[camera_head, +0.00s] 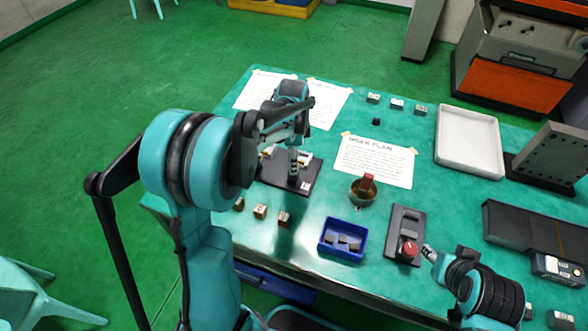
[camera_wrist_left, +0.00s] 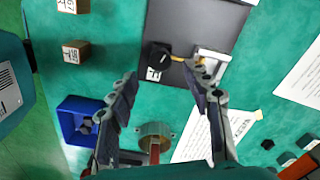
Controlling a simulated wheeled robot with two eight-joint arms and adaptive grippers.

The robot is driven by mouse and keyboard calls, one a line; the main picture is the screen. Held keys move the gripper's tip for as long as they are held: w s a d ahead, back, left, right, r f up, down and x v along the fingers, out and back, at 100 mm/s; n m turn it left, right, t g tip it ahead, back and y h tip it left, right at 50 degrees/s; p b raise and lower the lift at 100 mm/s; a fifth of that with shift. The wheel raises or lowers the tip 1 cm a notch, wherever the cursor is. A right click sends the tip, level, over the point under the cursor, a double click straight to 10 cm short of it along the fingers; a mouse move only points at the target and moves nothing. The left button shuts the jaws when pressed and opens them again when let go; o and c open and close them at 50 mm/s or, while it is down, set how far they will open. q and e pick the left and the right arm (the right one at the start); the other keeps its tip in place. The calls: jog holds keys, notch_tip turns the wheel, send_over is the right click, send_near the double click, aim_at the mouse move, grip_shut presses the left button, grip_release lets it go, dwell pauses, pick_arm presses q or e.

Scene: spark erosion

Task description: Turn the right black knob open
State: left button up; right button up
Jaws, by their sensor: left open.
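A dark plate (camera_head: 275,177) lies on the green table under my left gripper (camera_head: 293,170). It also shows in the left wrist view (camera_wrist_left: 190,20), with a black knob (camera_wrist_left: 157,55) near its lower edge, beside a white label (camera_wrist_left: 153,74). A yellow piece (camera_wrist_left: 178,59) and a pale bracket (camera_wrist_left: 213,62) are to the knob's right. My left gripper (camera_wrist_left: 160,75) is open, its fingers spread apart, with the knob in line between the tips and nothing held.
Small wooden blocks (camera_head: 260,211) and a blue tray (camera_head: 324,247) stand at the table's near side. A bowl (camera_head: 356,199) with a red-brown object is right of the plate. A red button (camera_head: 409,249) sits on a dark panel. A white tray (camera_head: 468,165) is farther right.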

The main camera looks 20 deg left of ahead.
pick_arm(q)
notch_tip(320, 180, down, 6)
jog(key=shift+r+b, duration=0.25)
jog(key=shift+b, duration=0.55)
grip_shut()
